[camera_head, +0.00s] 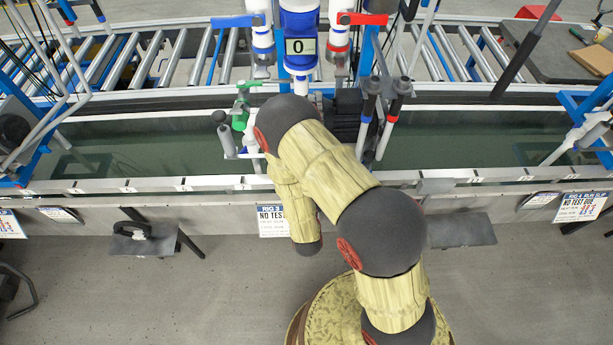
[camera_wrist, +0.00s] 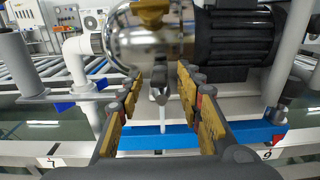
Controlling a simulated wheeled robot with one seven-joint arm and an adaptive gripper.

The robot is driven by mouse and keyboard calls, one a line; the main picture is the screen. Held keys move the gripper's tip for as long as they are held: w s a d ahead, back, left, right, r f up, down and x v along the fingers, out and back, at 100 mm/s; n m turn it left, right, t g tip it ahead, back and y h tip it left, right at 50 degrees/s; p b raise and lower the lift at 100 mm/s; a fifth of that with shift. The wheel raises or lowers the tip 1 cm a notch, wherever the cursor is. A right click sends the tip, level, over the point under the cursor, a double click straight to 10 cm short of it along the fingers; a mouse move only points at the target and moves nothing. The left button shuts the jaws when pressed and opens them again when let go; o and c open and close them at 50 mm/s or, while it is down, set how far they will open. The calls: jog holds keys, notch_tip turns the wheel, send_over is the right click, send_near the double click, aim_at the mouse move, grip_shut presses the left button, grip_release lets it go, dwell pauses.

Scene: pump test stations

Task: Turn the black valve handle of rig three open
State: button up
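The rig three sign (camera_head: 272,220) hangs on the front rail, partly behind my arm. The station above it has a blue meter reading 0 (camera_head: 300,46), a blue lever (camera_head: 235,20), a red lever (camera_head: 362,18) and a green lever (camera_head: 245,85). A small dark knob-like part (camera_head: 219,116) shows left of my arm; I cannot tell whether it is the black valve handle. In the wrist view my gripper (camera_wrist: 162,92) is open, facing a chrome pump head (camera_wrist: 150,38). A small grey fitting (camera_wrist: 159,84) shows between the fingers, with no visible grip on it. In the head view my arm hides the gripper.
A black finned motor (camera_wrist: 236,35) joins the pump head, above a blue beam (camera_wrist: 160,138). White pipework (camera_wrist: 78,55) stands at left. Two dark-gripped probes (camera_head: 400,88) stand right of my arm. A water trough (camera_head: 480,140) runs across, with roller conveyors (camera_head: 150,60) behind.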

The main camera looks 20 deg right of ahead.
jog(key=v, duration=1)
jog(key=shift+s, duration=0.2)
jog(key=shift+a, duration=0.1)
